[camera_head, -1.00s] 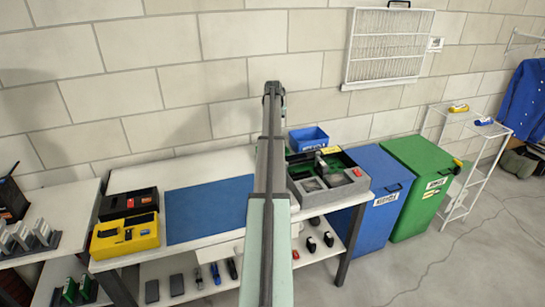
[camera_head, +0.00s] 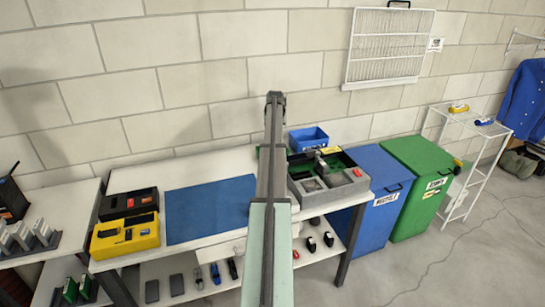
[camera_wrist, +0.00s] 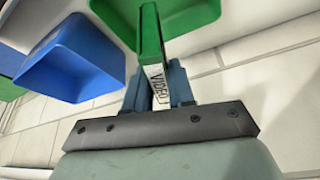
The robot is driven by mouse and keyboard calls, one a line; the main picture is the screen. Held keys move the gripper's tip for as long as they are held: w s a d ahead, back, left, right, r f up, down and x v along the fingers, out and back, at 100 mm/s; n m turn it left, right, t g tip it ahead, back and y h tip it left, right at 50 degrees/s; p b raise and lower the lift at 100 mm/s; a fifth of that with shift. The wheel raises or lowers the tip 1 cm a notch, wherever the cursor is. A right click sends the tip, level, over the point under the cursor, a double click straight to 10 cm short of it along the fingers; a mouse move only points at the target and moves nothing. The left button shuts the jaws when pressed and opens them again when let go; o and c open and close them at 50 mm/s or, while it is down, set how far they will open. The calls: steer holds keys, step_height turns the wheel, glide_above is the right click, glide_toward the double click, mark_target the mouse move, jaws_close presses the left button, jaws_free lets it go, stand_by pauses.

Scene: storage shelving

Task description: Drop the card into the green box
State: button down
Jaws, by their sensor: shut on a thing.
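In the wrist view my gripper (camera_wrist: 158,88) is shut on a green card (camera_wrist: 150,38) with a white label reading "VIDEO". The card stands out beyond the fingers. A green box (camera_wrist: 190,14) shows behind the card at the top of the wrist view, partly hidden by it. The card appears apart from the box, but the distance between them is hard to tell. In the head view my arm hides most of the green box; a bit of green (camera_head: 263,152) shows left of the arm. My fingers and the card cannot be made out there.
A small blue box (camera_head: 308,138) stands right of my arm on the table and at left in the wrist view (camera_wrist: 68,62). A grey case (camera_head: 325,196), a blue mat (camera_head: 208,208) and a yellow device (camera_head: 124,236) share the table. Large blue (camera_head: 372,215) and green bins stand right.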

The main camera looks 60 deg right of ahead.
steer(key=shift+f, duration=0.35)
steer(key=c, duration=0.9)
jaws_free()
steer(key=v, duration=1.4)
steer(key=shift+a+f, duration=0.1)
